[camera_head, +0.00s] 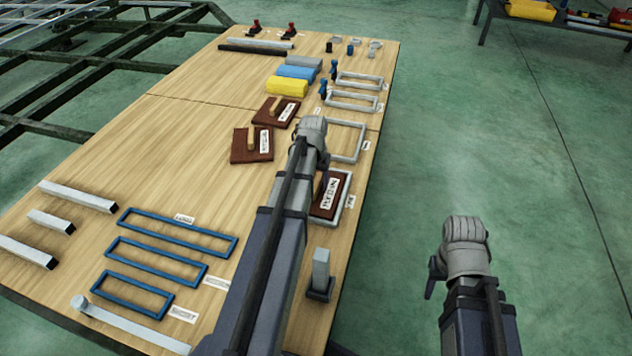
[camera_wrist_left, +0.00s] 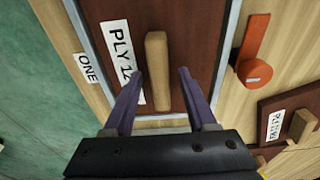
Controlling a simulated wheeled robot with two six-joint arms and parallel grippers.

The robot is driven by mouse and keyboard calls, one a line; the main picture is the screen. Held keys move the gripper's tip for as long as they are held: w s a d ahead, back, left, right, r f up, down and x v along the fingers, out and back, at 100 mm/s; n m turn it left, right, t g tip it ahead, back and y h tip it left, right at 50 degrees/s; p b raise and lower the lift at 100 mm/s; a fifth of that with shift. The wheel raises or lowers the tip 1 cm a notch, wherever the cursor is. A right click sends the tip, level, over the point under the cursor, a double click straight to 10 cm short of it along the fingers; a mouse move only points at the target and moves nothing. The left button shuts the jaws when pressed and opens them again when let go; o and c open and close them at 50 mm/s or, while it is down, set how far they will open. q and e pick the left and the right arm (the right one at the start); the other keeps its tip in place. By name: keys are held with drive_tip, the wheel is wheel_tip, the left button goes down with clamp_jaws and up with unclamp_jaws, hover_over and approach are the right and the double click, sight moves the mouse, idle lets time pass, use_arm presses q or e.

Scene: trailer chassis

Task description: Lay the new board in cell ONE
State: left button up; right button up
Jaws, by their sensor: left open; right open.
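A dark brown board (camera_head: 325,206) with a PLY label lies within a grey frame at the table's right edge, partly hidden by my left arm. In the left wrist view the board (camera_wrist_left: 192,30) has a wooden handle (camera_wrist_left: 157,60); the frame (camera_wrist_left: 229,35) runs along its sides, and a ONE tag (camera_wrist_left: 87,68) lies beside it. My left gripper (camera_wrist_left: 160,75) is open, its purple fingers on either side of the handle, with gaps. I cannot tell whether the board is fully seated. My right gripper (camera_head: 434,277) is open, off the table's right side over the floor.
Two other brown boards (camera_head: 240,155) (camera_head: 263,113) lie left of my left wrist. An empty grey frame (camera_head: 360,143) lies beyond cell ONE. An orange-red part (camera_wrist_left: 256,55) lies beside the frame. A grey block (camera_head: 320,268) stands nearer me. Blue frames (camera_head: 160,263) lie at left.

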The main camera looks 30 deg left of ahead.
sight(314, 186)
use_arm(q)
wheel_tip(314, 186, up, 12)
drive_tip(key=s+p, duration=0.1)
drive_tip(key=p, duration=1)
drive_tip(key=shift+s+d+f, duration=0.15)
drive_tip(key=shift+s, duration=0.05)
drive_tip(key=s+d+m, duration=0.2)
drive_tip(key=s+d, duration=0.3)
drive_tip(key=d, duration=0.5)
drive_tip(key=s+d+m+g, duration=0.1)
drive_tip(key=s+d, duration=0.4)
drive_tip(key=d, duration=0.5)
drive_tip(key=s+d+m+y, duration=0.1)
drive_tip(key=s+d+m, duration=0.2)
drive_tip(key=d, duration=0.7)
drive_tip(key=shift+s+m+g, duration=0.3)
drive_tip(key=shift+s, duration=0.75)
